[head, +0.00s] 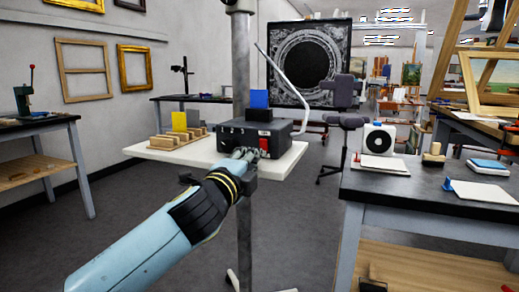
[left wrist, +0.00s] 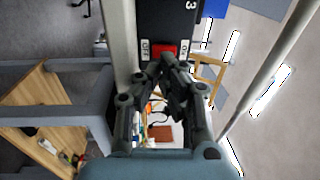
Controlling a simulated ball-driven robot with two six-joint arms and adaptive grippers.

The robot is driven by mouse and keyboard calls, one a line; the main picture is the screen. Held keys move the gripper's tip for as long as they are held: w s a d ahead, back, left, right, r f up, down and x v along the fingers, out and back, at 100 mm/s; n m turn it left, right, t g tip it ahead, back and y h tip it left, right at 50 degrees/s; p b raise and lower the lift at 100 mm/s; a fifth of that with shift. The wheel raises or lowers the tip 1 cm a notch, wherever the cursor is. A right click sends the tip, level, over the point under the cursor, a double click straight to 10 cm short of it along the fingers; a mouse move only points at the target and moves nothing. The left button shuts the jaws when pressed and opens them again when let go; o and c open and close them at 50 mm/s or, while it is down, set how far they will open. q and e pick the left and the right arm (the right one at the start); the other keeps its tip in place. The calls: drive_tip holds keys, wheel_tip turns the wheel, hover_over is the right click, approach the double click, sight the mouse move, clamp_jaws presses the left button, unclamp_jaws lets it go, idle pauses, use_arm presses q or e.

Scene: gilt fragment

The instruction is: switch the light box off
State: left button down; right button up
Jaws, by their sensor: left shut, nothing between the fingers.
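The light box (head: 235,133) is a black box standing on a white tabletop (head: 292,158) in the head view. Its red switch (head: 264,146) is on the front face. In the left wrist view the red switch (left wrist: 163,49) sits between an OFF label (left wrist: 145,49) and an ON label (left wrist: 184,48). My left gripper (head: 243,154) is shut and empty, right in front of the box face. In the left wrist view its fingertips (left wrist: 165,64) are just below the switch; I cannot tell whether they touch it. My right gripper is not in view.
A blue panel (head: 259,98) stands upright at the box. Wooden slotted blocks (head: 163,142) and a yellow card (head: 179,121) are left of it. A dark-topped bench (head: 372,184) with several items is at the right. A bent pale rod (head: 280,74) rises behind the box.

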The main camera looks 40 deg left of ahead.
use_arm(q)
drive_tip(key=v, duration=0.4)
drive_tip(key=shift+a+r, duration=0.15)
drive_tip(key=shift+r, duration=0.15)
